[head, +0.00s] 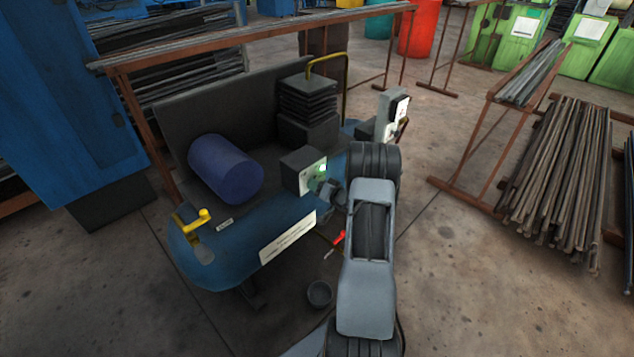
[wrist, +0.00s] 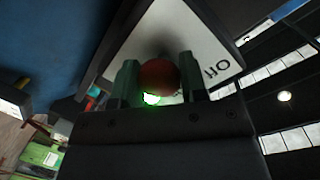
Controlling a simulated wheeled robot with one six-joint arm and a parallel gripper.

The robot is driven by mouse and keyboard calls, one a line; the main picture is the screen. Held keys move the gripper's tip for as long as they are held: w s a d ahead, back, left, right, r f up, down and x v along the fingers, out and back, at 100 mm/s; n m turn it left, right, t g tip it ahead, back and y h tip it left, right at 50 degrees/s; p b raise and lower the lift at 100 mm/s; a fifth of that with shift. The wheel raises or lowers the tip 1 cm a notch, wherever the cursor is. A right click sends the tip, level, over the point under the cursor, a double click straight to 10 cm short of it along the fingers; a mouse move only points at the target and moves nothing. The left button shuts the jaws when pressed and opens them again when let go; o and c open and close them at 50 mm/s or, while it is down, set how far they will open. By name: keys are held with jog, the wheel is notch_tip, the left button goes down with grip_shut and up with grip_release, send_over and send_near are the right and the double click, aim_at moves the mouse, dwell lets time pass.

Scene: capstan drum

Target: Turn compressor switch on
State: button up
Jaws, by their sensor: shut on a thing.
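The blue compressor (head: 240,235) stands on the floor left of my arm in the head view. On it is a dark switch box (head: 297,170) with a pale front plate and a glowing green light (head: 322,167). In the wrist view a round dark red switch knob (wrist: 159,77) sits between the fingertips of my gripper (wrist: 158,82), which is shut on it. Behind it is the pale plate (wrist: 208,62), lettered "Off" upside down. A green light (wrist: 151,99) glows just below the knob. In the head view my gripper (head: 327,188) is at the box front, partly hidden by my arm.
A dark blue cylinder (head: 225,170) and a black finned block (head: 308,105) sit on top of the compressor. A yellow-handled part (head: 195,217) is at its left end. Bare floor (head: 500,290) lies to the right.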

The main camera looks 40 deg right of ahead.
jog(key=shift+f+m+p, duration=0.1)
jog(key=shift+m+p, duration=0.25)
jog(key=shift+m, duration=0.15)
dwell(0.3)
jog(key=o, duration=0.9)
jog(key=p+v, duration=0.1)
jog(key=v, duration=1.3)
jog(key=shift+w+d, duration=0.15)
